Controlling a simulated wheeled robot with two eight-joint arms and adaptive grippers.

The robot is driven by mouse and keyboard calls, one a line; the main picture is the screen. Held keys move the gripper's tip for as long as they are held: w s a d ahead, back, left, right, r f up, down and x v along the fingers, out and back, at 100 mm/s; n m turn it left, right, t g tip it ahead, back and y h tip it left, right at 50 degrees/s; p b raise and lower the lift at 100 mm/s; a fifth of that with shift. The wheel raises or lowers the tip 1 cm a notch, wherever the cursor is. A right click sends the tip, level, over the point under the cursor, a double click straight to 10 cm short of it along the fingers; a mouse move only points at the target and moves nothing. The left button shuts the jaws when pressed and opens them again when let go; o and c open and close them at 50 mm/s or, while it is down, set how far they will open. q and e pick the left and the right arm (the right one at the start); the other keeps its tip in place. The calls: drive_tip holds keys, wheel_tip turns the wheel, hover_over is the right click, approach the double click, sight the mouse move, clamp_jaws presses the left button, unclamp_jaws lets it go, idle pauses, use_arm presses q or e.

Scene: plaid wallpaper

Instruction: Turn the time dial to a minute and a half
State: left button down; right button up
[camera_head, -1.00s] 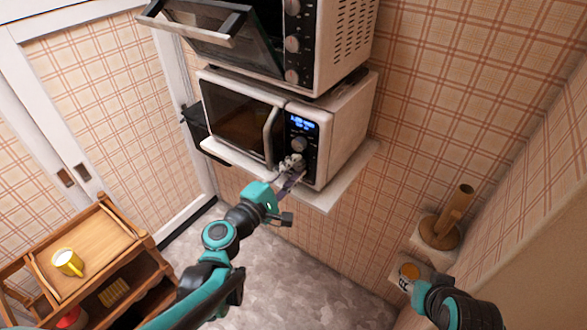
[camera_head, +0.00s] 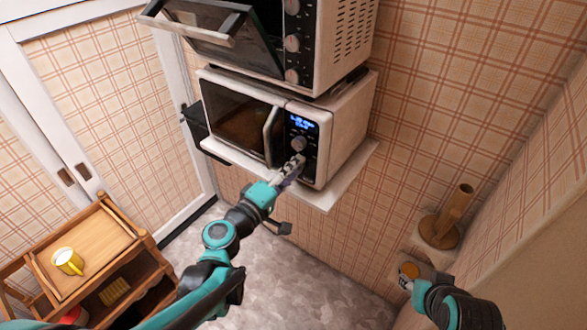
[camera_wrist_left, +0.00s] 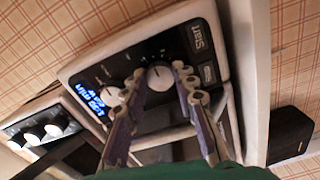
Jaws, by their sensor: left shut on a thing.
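The microwave (camera_head: 345,130) stands on a wall shelf, its door closed and its blue display (camera_head: 304,121) lit.
A toaster oven (camera_head: 335,40) with its door open sits directly above the microwave. The microwave door handle (camera_head: 271,137) is close left of the left gripper. A wooden cart (camera_head: 95,240) with a yellow mug (camera_head: 67,261) stands lower left. A paper towel holder (camera_head: 445,225) is at right.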

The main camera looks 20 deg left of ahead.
idle(0.3)
use_arm(q)
drive_tip(key=c, duration=1.2)
unclamp_jaws()
drive_tip(key=v, duration=1.2)
drive_tip(key=s+d+f+m+g+y, duration=0.1)
drive_tip(key=d+f+m+g, duration=0.2)
drive_tip(key=f+m+g, duration=0.15)
drive_tip(key=s+d+f+m+g, duration=0.1)
drive_tip(key=d+f+m+g, duration=0.2)
drive_tip(key=f, duration=0.3)
drive_tip(key=s+a+m+g+y, duration=0.1)
drive_tip(key=a+m+y, duration=0.1)
drive_tip(key=s+a+m+g+y, duration=0.1)
drive_tip(key=s+a+m+y, duration=0.1)
drive_tip(key=y, duration=0.1)
drive_tip(key=shift+s+a+f, duration=0.15)
drive_tip(key=shift+a, duration=0.2)
